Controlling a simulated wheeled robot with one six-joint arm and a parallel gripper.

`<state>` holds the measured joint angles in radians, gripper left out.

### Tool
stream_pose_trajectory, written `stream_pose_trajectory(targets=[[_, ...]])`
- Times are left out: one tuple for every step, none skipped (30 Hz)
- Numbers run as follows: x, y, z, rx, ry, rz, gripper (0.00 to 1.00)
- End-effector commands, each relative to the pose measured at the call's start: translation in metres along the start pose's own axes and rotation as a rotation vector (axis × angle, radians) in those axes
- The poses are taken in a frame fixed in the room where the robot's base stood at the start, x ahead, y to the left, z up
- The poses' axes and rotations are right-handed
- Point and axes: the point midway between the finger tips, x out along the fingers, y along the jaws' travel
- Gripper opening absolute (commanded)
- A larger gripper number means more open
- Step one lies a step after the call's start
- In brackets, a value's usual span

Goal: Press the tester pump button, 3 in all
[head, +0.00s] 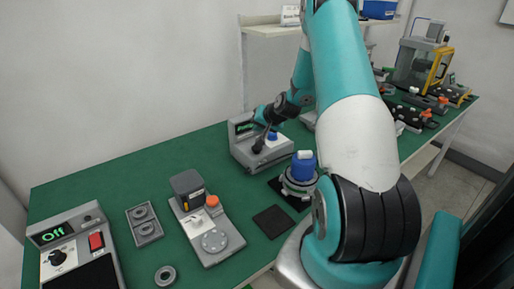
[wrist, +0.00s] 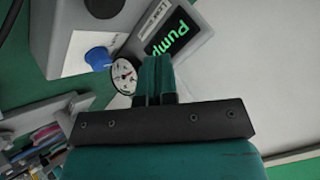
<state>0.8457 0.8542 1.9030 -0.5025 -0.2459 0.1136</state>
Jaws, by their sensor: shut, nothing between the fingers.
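The tester pump (head: 262,156) is a grey box with a sloped front at the back middle of the green table. In the wrist view its lit display (wrist: 167,40) reads "Pump" in green. Beside the display is a round dial gauge (wrist: 123,77). A blue round control (wrist: 98,58) sits on its white panel, and a black round part (wrist: 103,6) is cut off at the top edge. I cannot tell which is the pump button. My gripper (wrist: 156,62) is shut and empty, its teal fingertips close over the display and gauge. I cannot tell whether they touch.
A blue-topped part on a round base (head: 301,174) stands right of the pump, near a black pad (head: 273,221). A tester reading "Off" (head: 70,250), a grey tray (head: 144,223) and a fixture with an orange knob (head: 208,232) are at left. The back left table is clear.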

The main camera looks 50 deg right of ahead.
Motion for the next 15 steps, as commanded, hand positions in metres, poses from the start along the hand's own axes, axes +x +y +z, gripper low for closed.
stream_pose_trajectory(targets=[[0.0, 0.0, 0.0, 0.0, 0.0, 0.0, 0.0], [0.0, 0.0, 0.0, 0.0, 0.0, 0.0, 0.0], [0.0, 0.0, 0.0, 0.0, 0.0, 0.0, 0.0], [0.0, 0.0, 0.0, 0.0, 0.0, 0.0, 0.0], [0.0, 0.0, 0.0, 0.0, 0.0, 0.0, 0.0], [0.0, -0.001, 0.0, -0.001, -0.001, -0.001, 0.0], [-0.001, -0.003, 0.001, -0.004, -0.004, -0.002, 0.0], [-0.001, -0.006, 0.002, -0.01, -0.008, -0.005, 0.0], [-0.003, -0.014, 0.003, -0.021, -0.017, -0.011, 0.0], [-0.004, -0.022, 0.005, -0.033, -0.026, -0.017, 0.0], [-0.007, -0.031, 0.008, -0.049, -0.041, -0.025, 0.0], [-0.011, -0.047, 0.013, -0.074, -0.063, -0.037, 0.0], [-0.015, -0.061, 0.019, -0.098, -0.085, -0.048, 0.0], [-0.019, -0.077, 0.025, -0.124, -0.108, -0.059, 0.0], [-0.027, -0.099, 0.036, -0.164, -0.143, -0.077, 0.0]])
